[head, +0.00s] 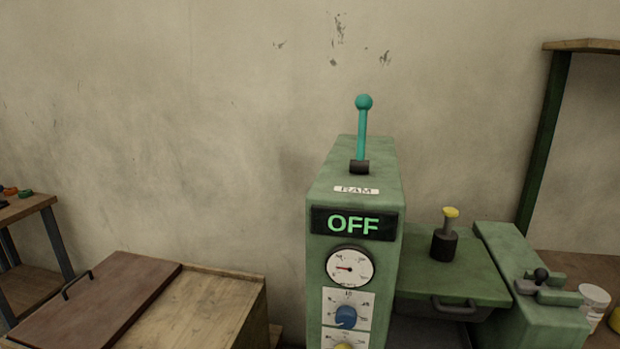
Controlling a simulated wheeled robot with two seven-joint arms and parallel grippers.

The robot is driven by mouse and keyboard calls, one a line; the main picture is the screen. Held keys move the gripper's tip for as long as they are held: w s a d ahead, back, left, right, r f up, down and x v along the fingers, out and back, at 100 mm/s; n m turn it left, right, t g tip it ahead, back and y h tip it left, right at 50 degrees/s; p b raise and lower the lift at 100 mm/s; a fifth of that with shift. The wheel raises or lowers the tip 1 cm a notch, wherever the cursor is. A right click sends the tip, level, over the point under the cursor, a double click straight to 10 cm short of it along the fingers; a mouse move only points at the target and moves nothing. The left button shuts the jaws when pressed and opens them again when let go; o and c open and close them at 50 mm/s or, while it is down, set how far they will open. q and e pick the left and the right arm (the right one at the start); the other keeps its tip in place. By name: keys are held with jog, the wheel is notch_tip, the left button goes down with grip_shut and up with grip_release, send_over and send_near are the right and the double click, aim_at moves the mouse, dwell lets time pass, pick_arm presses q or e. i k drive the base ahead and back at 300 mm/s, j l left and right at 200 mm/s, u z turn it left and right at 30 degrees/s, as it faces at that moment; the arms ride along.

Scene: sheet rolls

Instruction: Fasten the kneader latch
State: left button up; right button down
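A green machine, which looks like the kneader, stands right of centre, with a tall control column (353,190). To its right is a flat green lid (470,275) with a dark handle (454,306) on its front edge. A grey-green latch-like part with a black ball knob (541,275) sits on the green block (505,250) right of the lid. It is too small to tell whether it is fastened. A short post with a yellow top (450,213) stands on the lid. Neither of my grippers is in view.
The column carries a teal lever (362,130) standing upright, a lit OFF sign (353,224), a gauge (349,268) and a blue knob (346,316). A wooden chest with a brown lid (100,300) is at lower left. A white tub (594,298) stands at far right.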

aim_at(522, 285)
jog(key=z, duration=1.35)
jog(key=i+l, duration=0.15)
jog(key=l, duration=0.15)
jog(key=i+l+u, duration=0.15)
jog(key=l, duration=0.2)
jog(key=i+l, duration=0.15)
jog(key=l, duration=0.15)
jog(key=i+l+u, duration=0.15)
jog(key=l, duration=0.2)
